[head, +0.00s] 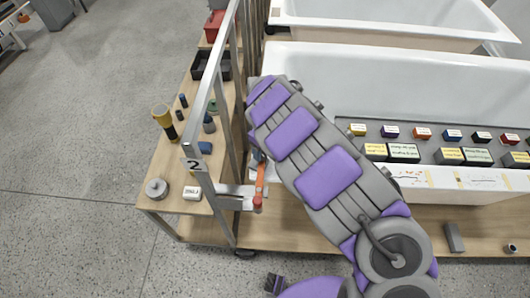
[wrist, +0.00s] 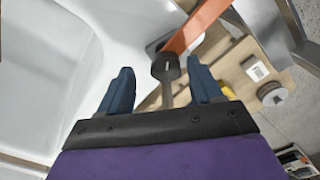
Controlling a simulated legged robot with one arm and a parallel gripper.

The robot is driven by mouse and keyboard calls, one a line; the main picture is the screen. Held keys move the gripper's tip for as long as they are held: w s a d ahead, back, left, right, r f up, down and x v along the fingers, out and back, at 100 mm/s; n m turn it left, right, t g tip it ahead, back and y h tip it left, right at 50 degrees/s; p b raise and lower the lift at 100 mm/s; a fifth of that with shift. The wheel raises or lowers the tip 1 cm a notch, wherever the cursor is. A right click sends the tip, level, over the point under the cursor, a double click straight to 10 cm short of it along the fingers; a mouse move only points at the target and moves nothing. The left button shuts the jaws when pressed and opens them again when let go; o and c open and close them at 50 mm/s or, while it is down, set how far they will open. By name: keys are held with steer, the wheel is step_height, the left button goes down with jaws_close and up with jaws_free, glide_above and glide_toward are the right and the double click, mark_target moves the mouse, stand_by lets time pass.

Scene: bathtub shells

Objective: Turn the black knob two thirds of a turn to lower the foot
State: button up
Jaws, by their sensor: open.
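In the wrist view the black knob (wrist: 166,66) is a dark round head with a short stem pointing down toward the palm. It lies between the two blue fingers of my gripper (wrist: 161,70), nearer the right finger. The fingers are spread, with gaps to the knob on both sides. I cannot tell how far the knob lies in depth from the fingertips. In the head view my arm hides the gripper and the knob. The foot cannot be made out in either view.
An orange bar (wrist: 197,26) runs just beyond the knob; it also shows in the head view (head: 260,178). The white tub shell (wrist: 45,70) fills the left of the wrist view. A metal frame post (head: 215,75) and a wooden shelf (head: 175,150) with small items stand to the left.

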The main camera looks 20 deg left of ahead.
steer(key=a+f, duration=0.2)
steer(key=shift+a+f, duration=0.25)
steer(key=shift+a, duration=0.05)
steer(key=shift+d+r, duration=0.25)
steer(key=shift+d, duration=0.5)
steer(key=shift+d+r, duration=0.1)
steer(key=shift+d, duration=0.4)
steer(key=c, duration=0.3)
steer(key=shift+a, duration=0.1)
steer(key=shift+c, duration=0.7)
steer(key=shift+a+f, duration=0.2)
steer(key=shift+a, duration=0.5)
steer(key=c, duration=0.5)
steer(key=shift+c, duration=0.6)
steer(key=shift+d, duration=0.15)
